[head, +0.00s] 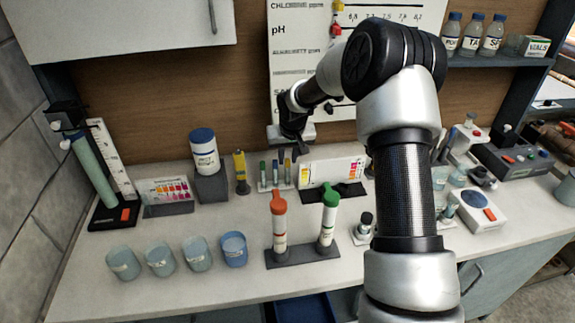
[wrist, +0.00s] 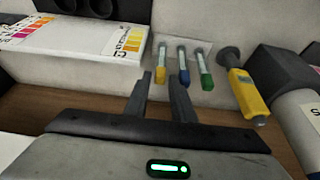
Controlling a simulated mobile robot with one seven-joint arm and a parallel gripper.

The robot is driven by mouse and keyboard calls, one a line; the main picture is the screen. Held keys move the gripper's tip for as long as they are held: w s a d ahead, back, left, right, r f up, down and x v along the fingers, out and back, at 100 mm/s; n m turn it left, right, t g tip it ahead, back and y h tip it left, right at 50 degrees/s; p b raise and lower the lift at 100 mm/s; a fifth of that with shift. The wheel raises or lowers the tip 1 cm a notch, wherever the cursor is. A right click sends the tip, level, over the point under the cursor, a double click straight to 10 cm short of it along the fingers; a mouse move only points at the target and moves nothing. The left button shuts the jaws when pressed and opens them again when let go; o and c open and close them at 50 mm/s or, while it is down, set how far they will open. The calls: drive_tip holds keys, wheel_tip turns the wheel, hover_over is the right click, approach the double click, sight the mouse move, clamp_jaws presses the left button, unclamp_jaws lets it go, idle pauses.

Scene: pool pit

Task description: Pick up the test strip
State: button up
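Three thin pieces with coloured ends stand close together in a pale holder in the head view: green (head: 263,175), blue (head: 275,172) and yellow (head: 287,171). They look like strips or small tubes; I cannot tell which is the test strip. In the wrist view they appear as yellow (wrist: 161,66), blue (wrist: 182,66) and green (wrist: 204,70), beyond my fingertips. My gripper (wrist: 160,75) is open, with nothing between its fingers. In the head view my gripper (head: 292,128) is above and behind the three pieces, partly dark against the board.
A yellow pen-like tester (head: 240,170) and a blue-capped bottle (head: 204,150) on a grey block stand left of the pieces. A colour chart (head: 334,172) is right of them. Orange-topped (head: 279,225) and green-topped (head: 328,222) tubes stand in front. Several cups (head: 160,258) line the front left.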

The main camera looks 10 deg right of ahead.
sight(288, 168)
drive_tip(key=shift+c, duration=0.5)
clamp_jaws()
wheel_tip(288, 168, up, 10)
drive_tip(key=shift+b, duration=0.3)
